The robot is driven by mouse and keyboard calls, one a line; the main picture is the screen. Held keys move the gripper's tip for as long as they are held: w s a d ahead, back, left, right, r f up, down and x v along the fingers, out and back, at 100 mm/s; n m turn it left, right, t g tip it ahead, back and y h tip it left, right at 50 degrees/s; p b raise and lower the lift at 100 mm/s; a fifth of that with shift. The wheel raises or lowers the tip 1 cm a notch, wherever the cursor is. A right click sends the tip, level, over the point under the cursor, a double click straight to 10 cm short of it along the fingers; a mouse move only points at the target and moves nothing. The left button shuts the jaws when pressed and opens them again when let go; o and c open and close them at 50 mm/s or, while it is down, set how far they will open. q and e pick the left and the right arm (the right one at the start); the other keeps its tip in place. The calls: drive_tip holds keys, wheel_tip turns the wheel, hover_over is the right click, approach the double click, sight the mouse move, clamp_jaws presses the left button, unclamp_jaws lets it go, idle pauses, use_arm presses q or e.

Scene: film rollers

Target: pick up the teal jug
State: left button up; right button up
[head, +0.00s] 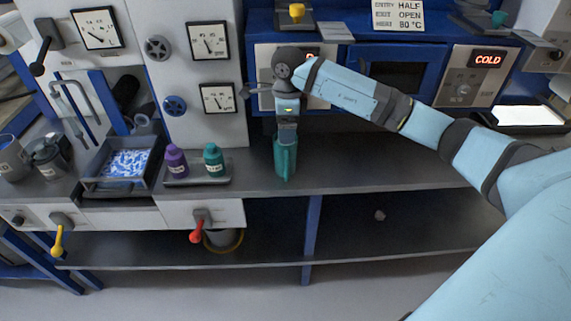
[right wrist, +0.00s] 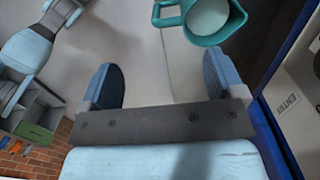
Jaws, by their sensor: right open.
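The teal jug (head: 285,157) stands upright on the grey counter in the head view, below my right gripper (head: 287,136). In the right wrist view the jug (right wrist: 189,22) shows at the top, with a teal rim, a pale round inside and a handle on its left. My right gripper (right wrist: 163,76) is open, its two dark fingers apart with nothing between them. The jug lies beyond the fingertips, toward the right finger. In the head view the gripper and wrist cover the jug's top. My left gripper is not in view.
A purple bottle (head: 176,160) and a green bottle (head: 214,160) stand on a small tray (head: 201,183) left of the jug. A dark tray (head: 90,181) with blue-patterned contents is farther left. Blue-framed machines (head: 398,67) stand behind. The counter right of the jug (head: 390,165) is clear.

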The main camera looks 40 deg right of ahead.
sight(286, 154)
drive_tip(key=f, duration=0.5)
drive_tip(key=d+f+p, duration=0.1)
drive_tip(key=f, duration=0.2)
drive_tip(key=shift+w+f, duration=0.1)
drive_tip(key=shift+f, duration=0.05)
drive_tip(key=f, duration=0.2)
drive_tip(key=f+p, duration=0.1)
drive_tip(key=f, duration=0.2)
drive_tip(key=shift+w+a, duration=0.15)
drive_tip(key=shift+w, duration=0.05)
drive_tip(key=c, duration=1.3)
drive_tip(key=shift+c, duration=0.2)
drive_tip(key=shift+r, duration=0.15)
wheel_tip(286, 154, up, 18)
drive_tip(key=shift+r+b, duration=0.15)
drive_tip(key=shift+b, duration=0.75)
drive_tip(key=shift+r, duration=0.75)
